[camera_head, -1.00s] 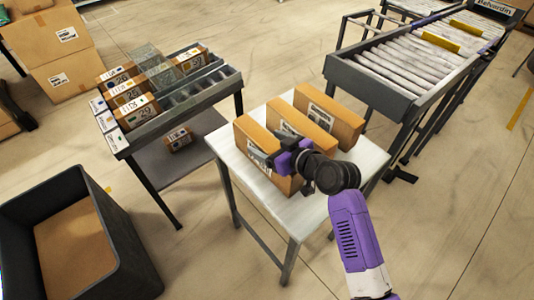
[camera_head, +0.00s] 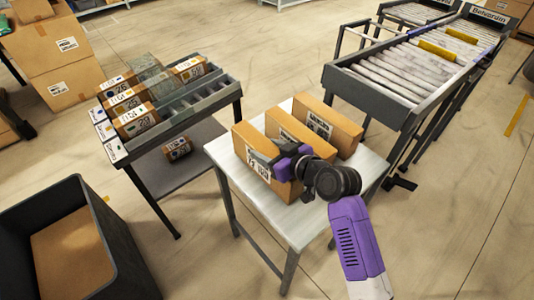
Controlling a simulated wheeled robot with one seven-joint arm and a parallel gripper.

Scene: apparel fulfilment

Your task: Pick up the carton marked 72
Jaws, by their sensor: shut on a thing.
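Three brown cartons stand side by side on a small white table (camera_head: 230,161). My gripper (camera_head: 272,160) is shut on the nearest, left carton (camera_head: 249,136), its jaws at the carton's upper part. A white label with dark print shows on that carton's face; its number is too small to read surely and is partly hidden by my gripper. The middle carton (camera_head: 290,127) stands just behind it, and the right carton (camera_head: 330,124), also labelled, stands farthest right. I cannot tell whether the held carton is clear of the tabletop.
A rack with several small labelled boxes (camera_head: 142,120) stands at the left, with one box (camera_head: 177,148) on its lower shelf. A roller conveyor (camera_head: 383,77) stands at the right. A dark open bin (camera_head: 119,240) is at the lower left. Stacked cartons (camera_head: 53,55) stand far left.

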